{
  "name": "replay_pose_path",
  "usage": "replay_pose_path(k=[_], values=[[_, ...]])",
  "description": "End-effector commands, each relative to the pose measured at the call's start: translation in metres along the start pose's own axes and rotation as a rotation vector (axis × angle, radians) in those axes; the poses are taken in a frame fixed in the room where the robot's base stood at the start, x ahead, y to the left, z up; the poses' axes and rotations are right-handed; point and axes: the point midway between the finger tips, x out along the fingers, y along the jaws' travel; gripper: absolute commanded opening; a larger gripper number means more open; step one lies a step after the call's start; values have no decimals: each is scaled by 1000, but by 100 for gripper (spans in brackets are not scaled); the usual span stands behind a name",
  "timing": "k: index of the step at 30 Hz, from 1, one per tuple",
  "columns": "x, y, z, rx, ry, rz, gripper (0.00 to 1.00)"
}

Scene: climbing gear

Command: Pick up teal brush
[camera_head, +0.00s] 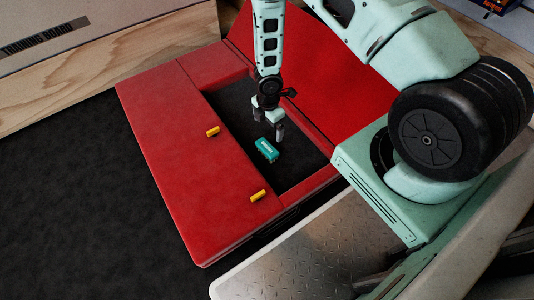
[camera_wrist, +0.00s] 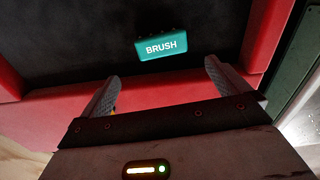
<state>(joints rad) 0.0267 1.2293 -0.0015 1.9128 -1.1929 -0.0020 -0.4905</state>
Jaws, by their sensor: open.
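The teal brush (camera_head: 267,149) is a small block lying in the dark recess of a red padded box, near the recess's left side. In the wrist view the teal brush (camera_wrist: 161,46) shows the word BRUSH, ahead of and between the fingertips. My gripper (camera_head: 274,127) points down over the recess, just beyond the brush in the head view. In the wrist view its two fingers (camera_wrist: 160,75) are spread apart with nothing between them, and the brush is clear of both.
The red box (camera_head: 180,150) has raised padded walls around the dark recess (camera_head: 300,165). Two yellow pieces, one nearer the back (camera_head: 213,131) and one nearer the front (camera_head: 257,196), sit on its left part. A red panel (camera_head: 320,60) stands behind. Dark floor (camera_head: 70,190) lies clear at left.

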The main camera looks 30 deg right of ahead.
Motion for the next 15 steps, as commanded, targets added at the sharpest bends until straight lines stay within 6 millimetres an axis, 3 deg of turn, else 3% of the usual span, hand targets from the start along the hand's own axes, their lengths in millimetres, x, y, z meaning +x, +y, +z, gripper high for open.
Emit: replay_pose_path(k=[1, 7, 15], values=[[18, -1, -1, -3, 0, -2, 100], [60, -1, -1, -1, 0, -2, 100], [86, 0, -1, 2, 0, 0, 100]])
